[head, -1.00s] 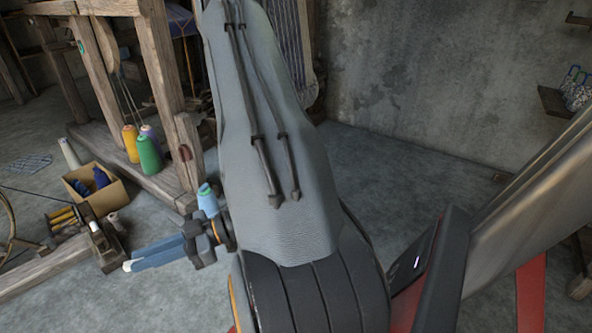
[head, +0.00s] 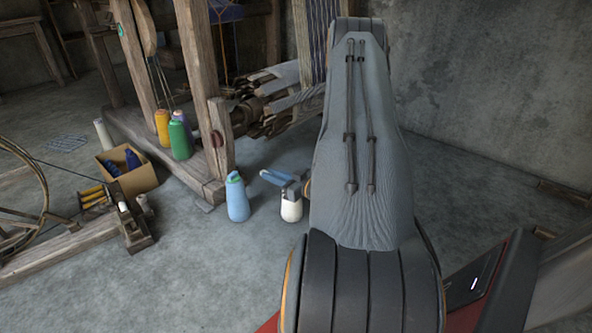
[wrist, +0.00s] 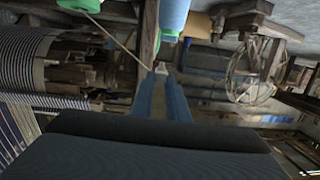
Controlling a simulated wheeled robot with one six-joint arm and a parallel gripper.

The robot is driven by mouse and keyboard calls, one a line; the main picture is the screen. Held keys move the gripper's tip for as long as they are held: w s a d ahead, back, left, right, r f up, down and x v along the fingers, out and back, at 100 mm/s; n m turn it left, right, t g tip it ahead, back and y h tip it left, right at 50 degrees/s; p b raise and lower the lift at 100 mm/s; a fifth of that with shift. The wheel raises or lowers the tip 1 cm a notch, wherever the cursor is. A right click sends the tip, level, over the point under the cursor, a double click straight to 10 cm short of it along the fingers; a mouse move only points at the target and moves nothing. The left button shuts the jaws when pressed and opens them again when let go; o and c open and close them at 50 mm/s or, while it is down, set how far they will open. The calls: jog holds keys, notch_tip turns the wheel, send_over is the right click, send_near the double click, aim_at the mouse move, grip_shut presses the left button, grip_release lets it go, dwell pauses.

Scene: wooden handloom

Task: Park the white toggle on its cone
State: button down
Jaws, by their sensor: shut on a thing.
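My gripper (head: 268,174) shows its blue fingers in the head view, left of my arm and just above a white cone (head: 291,210) standing on the floor. In the wrist view the two fingers (wrist: 161,76) are close together, shut on a small pale piece at their tips, which appears to be the white toggle (wrist: 162,67). A thin cord (wrist: 120,46) runs from near the tips to the upper left. The toggle cannot be made out in the head view. I cannot tell whether the gripper touches the white cone.
A light blue cone (head: 237,202) stands left of the white one. Green (head: 180,140) and yellow (head: 162,128) cones stand by the loom post (head: 190,85). A cardboard box (head: 140,177) and a spinning wheel (head: 35,200) are farther left. Front floor is clear.

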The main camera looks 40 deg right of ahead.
jog(key=d+m+h, duration=0.1)
jog(key=d, duration=0.2)
jog(key=d+f+m+h, duration=0.1)
jog(key=d, duration=0.3)
jog(key=d+f+h+b, duration=0.1)
jog(key=d+h, duration=0.1)
jog(key=d, duration=0.2)
jog(key=shift+d+f+m, duration=0.1)
jog(key=shift+d+m, duration=0.05)
jog(key=shift+m, duration=0.25)
jog(key=shift+f+b, duration=1.4)
jog(key=shift+f, duration=0.95)
jog(key=c, duration=1.6)
grip_release()
jog(key=shift+c, duration=0.2)
jog(key=shift+s, duration=0.1)
jog(key=s+r+p, duration=0.1)
jog(key=s+p, duration=0.2)
jog(key=s, duration=0.4)
jog(key=shift+s+a+p, duration=0.25)
jog(key=shift+a+p, duration=0.1)
jog(key=shift+a, duration=0.1)
